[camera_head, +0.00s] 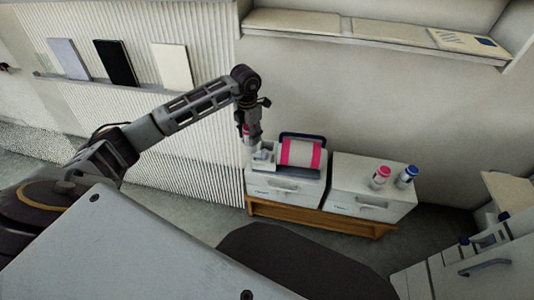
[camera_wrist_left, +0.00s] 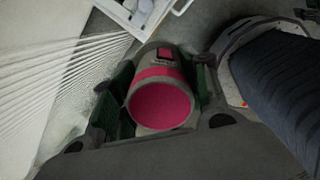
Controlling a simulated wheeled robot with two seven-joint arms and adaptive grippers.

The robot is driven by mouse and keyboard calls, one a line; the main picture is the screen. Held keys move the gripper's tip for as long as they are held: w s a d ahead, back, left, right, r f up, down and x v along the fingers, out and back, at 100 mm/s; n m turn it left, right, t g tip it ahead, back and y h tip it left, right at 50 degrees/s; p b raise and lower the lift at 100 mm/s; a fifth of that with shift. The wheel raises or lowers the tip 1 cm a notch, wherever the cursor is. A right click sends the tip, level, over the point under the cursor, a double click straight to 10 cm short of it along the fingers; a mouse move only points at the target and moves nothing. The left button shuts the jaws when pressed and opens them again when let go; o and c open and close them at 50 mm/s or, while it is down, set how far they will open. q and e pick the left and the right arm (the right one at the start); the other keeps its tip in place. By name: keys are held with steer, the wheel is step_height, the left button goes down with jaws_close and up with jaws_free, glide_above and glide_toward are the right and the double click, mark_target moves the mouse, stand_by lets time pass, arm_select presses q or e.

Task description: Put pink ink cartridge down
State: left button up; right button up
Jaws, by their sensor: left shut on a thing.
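My left gripper (camera_head: 247,138) hangs from the arm beside the left end of the white machine with the pink roll. It is shut on the pink ink cartridge (camera_wrist_left: 160,103), a grey cylinder with a pink end that faces the camera in the left wrist view. The fingers press on either side of it. In the head view only a small pink bit of it shows at the gripper. A second pink-capped cartridge (camera_head: 380,177) stands on the right white cabinet. My right gripper is not in view.
The machine with the pink roll (camera_head: 302,153) stands on the left white cabinet (camera_head: 285,189). A blue-capped cartridge (camera_head: 406,177) stands on the right cabinet (camera_head: 345,183), whose left part of the top is clear. A wall shelf (camera_head: 380,33) runs above. More white furniture (camera_head: 485,265) is at lower right.

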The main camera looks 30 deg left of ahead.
arm_select(q)
steer(key=n, duration=0.4)
steer(key=shift+n, duration=0.3)
steer(key=n, duration=0.4)
steer(key=shift+s+a+n, duration=0.1)
steer(key=shift+n, duration=0.2)
steer(key=n, duration=0.4)
steer(key=shift+n, duration=1.5)
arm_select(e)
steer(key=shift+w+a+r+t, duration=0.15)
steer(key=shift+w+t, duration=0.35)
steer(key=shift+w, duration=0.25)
arm_select(q)
steer(key=shift+n, duration=0.6)
